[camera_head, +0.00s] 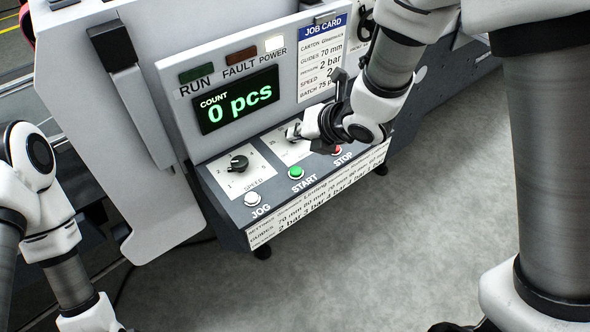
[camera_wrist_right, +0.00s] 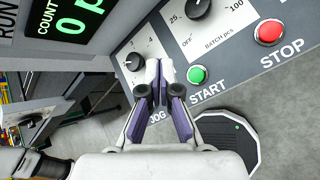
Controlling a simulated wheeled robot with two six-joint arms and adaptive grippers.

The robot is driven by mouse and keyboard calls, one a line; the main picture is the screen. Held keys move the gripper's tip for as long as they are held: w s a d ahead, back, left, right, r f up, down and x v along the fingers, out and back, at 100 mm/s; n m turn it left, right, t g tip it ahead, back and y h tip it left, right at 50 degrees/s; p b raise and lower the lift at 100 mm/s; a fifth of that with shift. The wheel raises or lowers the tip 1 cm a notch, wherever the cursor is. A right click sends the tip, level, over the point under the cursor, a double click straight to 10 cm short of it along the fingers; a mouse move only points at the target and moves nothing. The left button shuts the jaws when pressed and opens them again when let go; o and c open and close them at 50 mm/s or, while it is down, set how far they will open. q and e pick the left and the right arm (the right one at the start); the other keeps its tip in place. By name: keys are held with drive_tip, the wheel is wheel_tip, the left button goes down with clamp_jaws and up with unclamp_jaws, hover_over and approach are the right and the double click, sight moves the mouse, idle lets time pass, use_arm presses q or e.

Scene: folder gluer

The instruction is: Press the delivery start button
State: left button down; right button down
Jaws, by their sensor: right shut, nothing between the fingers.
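The green START button (camera_head: 296,172) sits in the front row of the sloping control panel, between the white JOG button (camera_head: 252,199) and the red STOP button (camera_head: 337,150). It also shows in the right wrist view (camera_wrist_right: 197,75), just right of the fingertips. My right gripper (camera_head: 293,131) is over the panel, behind the START button in the head view, beside the batch dial plate. In the right wrist view its fingers (camera_wrist_right: 158,82) are together with nothing between them, and they hide the JOG button. My left arm shows at the left edge; its gripper is out of view.
The speed knob (camera_head: 238,162) stands up from the panel left of START. The batch knob (camera_wrist_right: 195,8) shows in the right wrist view. A display (camera_head: 237,99) above reads 0 pcs; the POWER lamp (camera_head: 274,43) is bright. Open floor (camera_head: 330,260) lies in front.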

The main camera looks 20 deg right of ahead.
sight(298, 171)
wheel_tip(298, 171, down, 8)
drive_tip(key=b, duration=0.6)
drive_tip(key=shift+r, duration=0.15)
drive_tip(key=shift+f, duration=0.2)
idle(0.7)
drive_tip(key=shift+f+b, duration=0.4)
drive_tip(key=shift+b, duration=0.35)
